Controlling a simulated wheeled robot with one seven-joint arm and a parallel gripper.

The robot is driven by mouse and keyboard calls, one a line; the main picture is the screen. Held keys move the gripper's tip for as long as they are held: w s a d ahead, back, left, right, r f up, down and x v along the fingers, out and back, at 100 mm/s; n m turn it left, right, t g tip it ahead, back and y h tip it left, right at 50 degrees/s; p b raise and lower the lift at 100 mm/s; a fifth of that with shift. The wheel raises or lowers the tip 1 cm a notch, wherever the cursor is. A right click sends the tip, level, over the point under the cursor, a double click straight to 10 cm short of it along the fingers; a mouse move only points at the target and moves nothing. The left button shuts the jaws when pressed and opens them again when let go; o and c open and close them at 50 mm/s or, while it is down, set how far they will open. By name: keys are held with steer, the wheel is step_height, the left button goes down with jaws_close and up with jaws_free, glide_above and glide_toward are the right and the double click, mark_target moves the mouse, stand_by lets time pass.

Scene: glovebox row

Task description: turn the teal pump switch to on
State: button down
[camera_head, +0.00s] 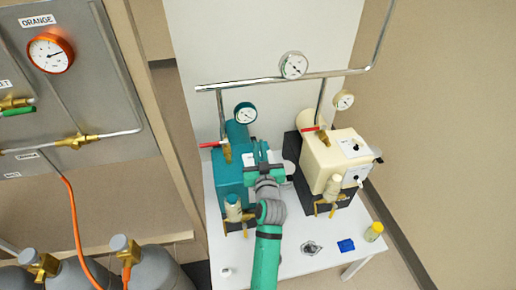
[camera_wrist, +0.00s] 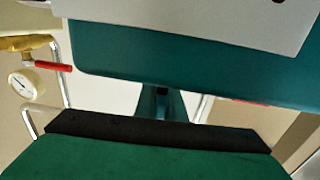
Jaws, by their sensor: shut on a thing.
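The teal pump (camera_head: 228,168) stands on the left of the white bench, with a red-handled valve (camera_head: 212,145) and a teal-rimmed gauge (camera_head: 245,112) at its back. My gripper (camera_head: 263,158) is over the pump's right side and hides much of its top. In the wrist view the pump's teal housing (camera_wrist: 115,48) and white panel (camera_wrist: 205,18) fill the upper part. My gripper's fingers (camera_wrist: 162,103) are together, and their tips are hidden behind the housing edge. The teal pump switch cannot be made out; its position is hidden. The grip appears shut on it.
A cream pump (camera_head: 326,160) stands close to the right, with its own gauge (camera_head: 344,100). Gas cylinders (camera_head: 135,265) stand at lower left.

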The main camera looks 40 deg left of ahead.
steer(key=shift+w+d+m+t+h, duration=0.15)
steer(key=shift+d+m+t+h, duration=0.1)
steer(key=shift+m+t+h, duration=0.6)
steer(key=shift+w+d+m+t+h, duration=0.2)
steer(key=shift+m+t+h, duration=0.3)
steer(key=shift+h, duration=0.65)
steer(key=shift+w+d+m+t+h, duration=0.1)
steer(key=shift+d+m+t+h, duration=0.15)
steer(key=shift+m+t+h, duration=0.5)
steer(key=shift+d+m+h, duration=0.2)
steer(key=shift+m+h, duration=0.3)
steer(key=shift+h, duration=0.25)
steer(key=shift+f, duration=0.1)
steer(key=c, duration=1.8)
jaws_free()
steer(key=shift+c, duration=0.2)
steer(key=v, duration=1)
steer(key=shift+s+d, duration=0.1)
steer(key=shift+s, duration=0.25)
steer(key=shift+w, duration=0.1)
